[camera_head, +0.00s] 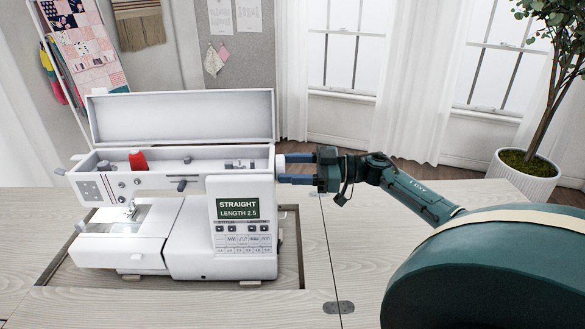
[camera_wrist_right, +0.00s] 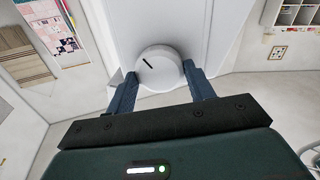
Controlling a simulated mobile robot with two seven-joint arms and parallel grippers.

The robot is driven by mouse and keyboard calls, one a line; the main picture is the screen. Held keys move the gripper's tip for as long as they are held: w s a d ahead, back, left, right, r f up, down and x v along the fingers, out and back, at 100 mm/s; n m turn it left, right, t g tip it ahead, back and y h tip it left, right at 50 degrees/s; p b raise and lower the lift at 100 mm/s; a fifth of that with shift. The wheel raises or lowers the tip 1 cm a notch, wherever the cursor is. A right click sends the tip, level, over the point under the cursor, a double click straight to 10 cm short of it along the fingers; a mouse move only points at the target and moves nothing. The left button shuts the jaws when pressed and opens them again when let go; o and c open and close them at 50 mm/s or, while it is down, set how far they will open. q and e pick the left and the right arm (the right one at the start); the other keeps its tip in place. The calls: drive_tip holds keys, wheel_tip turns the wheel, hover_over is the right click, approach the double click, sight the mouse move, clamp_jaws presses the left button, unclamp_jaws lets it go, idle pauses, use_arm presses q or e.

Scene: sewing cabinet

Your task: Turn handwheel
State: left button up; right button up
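The white sewing machine (camera_head: 190,230) stands in the cabinet top with its lid raised and its display reading "STRAIGHT LENGTH 2.5". Its handwheel (camera_head: 281,166) is on the right end, partly hidden by my right gripper (camera_head: 297,170). In the right wrist view the handwheel (camera_wrist_right: 158,68) is a round white knob with a short dark mark pointing to the upper left. The right gripper (camera_wrist_right: 158,82) has its two blue fingers spread, one on each side of the handwheel. The fingertips are close to its rim; whether they touch it I cannot tell. My left gripper is not in view.
The raised lid (camera_head: 182,117) stands behind the machine. A red thread spool (camera_head: 138,161) sits in the open top. The pale wooden tabletop (camera_head: 345,235) right of the machine is clear. A potted plant (camera_head: 522,175) stands at the far right.

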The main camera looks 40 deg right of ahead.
drive_tip(key=c, duration=0.4)
drive_tip(key=shift+n, duration=0.3)
